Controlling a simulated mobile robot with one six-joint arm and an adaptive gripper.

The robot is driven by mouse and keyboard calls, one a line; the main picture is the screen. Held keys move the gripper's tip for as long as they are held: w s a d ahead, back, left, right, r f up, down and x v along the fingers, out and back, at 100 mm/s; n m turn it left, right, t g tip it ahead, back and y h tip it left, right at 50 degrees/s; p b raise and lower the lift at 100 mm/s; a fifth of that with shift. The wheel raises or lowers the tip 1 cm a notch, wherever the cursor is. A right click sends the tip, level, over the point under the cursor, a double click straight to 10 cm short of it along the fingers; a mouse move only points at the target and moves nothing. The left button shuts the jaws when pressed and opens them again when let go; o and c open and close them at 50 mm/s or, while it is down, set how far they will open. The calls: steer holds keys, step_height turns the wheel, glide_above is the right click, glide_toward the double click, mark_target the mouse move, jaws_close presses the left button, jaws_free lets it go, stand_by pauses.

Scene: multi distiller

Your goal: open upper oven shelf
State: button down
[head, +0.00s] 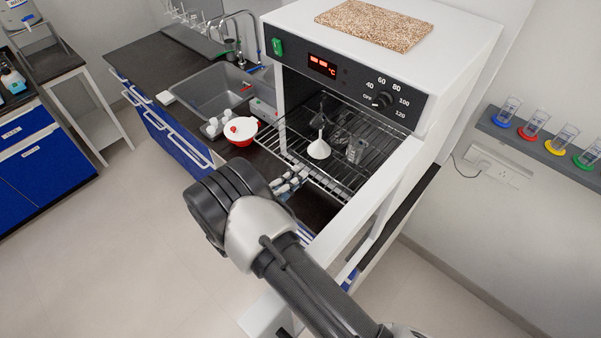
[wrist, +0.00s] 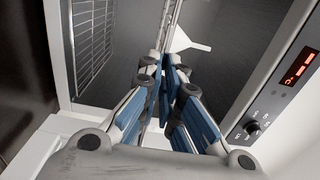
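The upper oven shelf (head: 335,178) is a wire rack inside the white oven (head: 400,215). Its front part sticks out past the oven's front frame. A white funnel (head: 318,149) and a clear beaker (head: 356,150) stand on it, with other clear glassware. My gripper (head: 300,170) is at the shelf's front edge. In the wrist view, the fingers of my gripper (wrist: 168,65) are drawn together, and the shelf (wrist: 172,22) shows nearly edge-on between the tips. They look shut on its front rail, though the contact is partly hidden. The funnel (wrist: 183,40) also shows there.
The oven's control panel (head: 360,88) is above the opening. A brown granular slab (head: 375,24) lies on top. A red and white bowl (head: 241,131) and a sink (head: 210,97) are on the left counter. Coloured-base cylinders (head: 535,122) stand on the right wall shelf. Open floor lies at left.

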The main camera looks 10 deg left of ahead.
steer(key=c, duration=1.8)
jaws_free()
steer(key=v, duration=1.2)
